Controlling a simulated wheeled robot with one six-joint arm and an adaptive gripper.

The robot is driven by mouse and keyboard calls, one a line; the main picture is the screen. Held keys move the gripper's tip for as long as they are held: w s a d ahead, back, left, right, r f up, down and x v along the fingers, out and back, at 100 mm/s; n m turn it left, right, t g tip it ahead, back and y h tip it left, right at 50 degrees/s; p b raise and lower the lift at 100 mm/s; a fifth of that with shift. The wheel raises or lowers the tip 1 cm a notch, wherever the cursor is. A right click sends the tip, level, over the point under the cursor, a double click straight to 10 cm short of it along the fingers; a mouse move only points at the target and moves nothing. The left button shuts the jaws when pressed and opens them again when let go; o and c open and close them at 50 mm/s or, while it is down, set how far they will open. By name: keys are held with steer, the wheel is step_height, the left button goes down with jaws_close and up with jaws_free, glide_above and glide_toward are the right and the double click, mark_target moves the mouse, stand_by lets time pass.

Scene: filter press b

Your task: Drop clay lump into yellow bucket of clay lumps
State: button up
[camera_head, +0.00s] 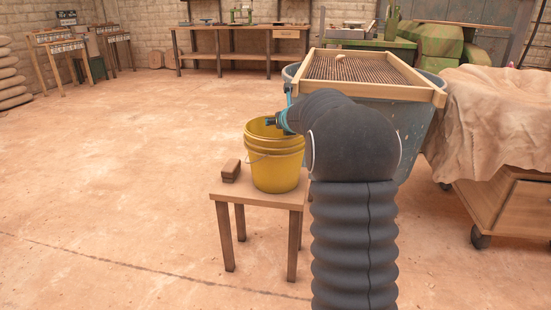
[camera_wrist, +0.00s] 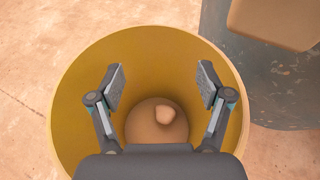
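The yellow bucket (camera_head: 277,170) stands upright on a small wooden stool, and its rim (camera_wrist: 66,75) fills much of the wrist view. My gripper (camera_head: 274,121) is over the bucket's mouth. In the wrist view my gripper (camera_wrist: 161,84) has its two fingers wide apart with nothing between their pads. A small pale clay lump (camera_wrist: 165,114) shows below the fingers, inside the bucket's outline, over a round tan surface (camera_wrist: 145,128). I cannot tell whether it rests there or is above it. Another pale lump (camera_head: 340,57) lies on the sieve.
The wood-framed sieve (camera_head: 368,72) sits on a large grey tub (camera_head: 412,125) behind my arm. A brown brush or block (camera_head: 231,171) lies on the stool (camera_head: 258,197) left of the bucket. A cloth-covered cart (camera_head: 500,125) stands right. The floor at left is clear.

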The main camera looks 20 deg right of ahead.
steer(key=v, duration=1.2)
stand_by(0.5)
